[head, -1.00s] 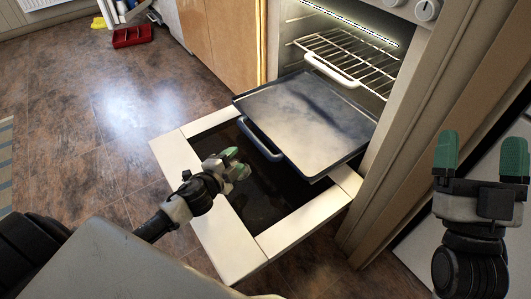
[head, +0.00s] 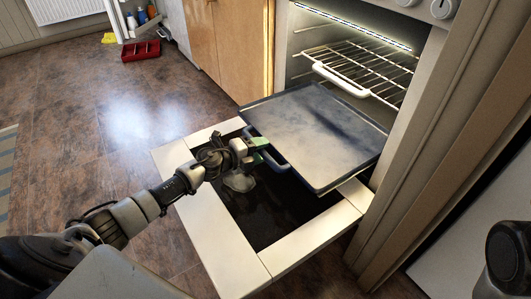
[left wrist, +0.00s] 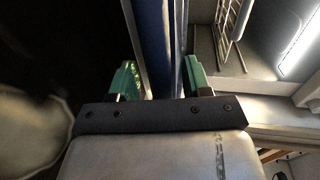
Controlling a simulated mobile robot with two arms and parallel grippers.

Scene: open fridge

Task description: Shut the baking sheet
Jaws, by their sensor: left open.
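The dark grey baking sheet (head: 315,130) is pulled far out of the oven, level above the open oven door (head: 195,215). Its blue handle (head: 277,164) is on the front edge, facing my left arm. My left gripper (head: 261,150) is at this handle, its green fingertips partly hidden by my wrist. In the left wrist view, the two green fingers (left wrist: 160,80) stand apart, one on each side of a blue bar (left wrist: 152,40) of the sheet. The fingers are open, and whether either touches the bar I cannot tell. My right gripper is out of view.
A wire rack (head: 360,68) with a white front handle sits in the lit oven above the sheet. The oven's right side frame (head: 420,150) stands close by. Wooden cabinets (head: 232,45) are left of the oven.

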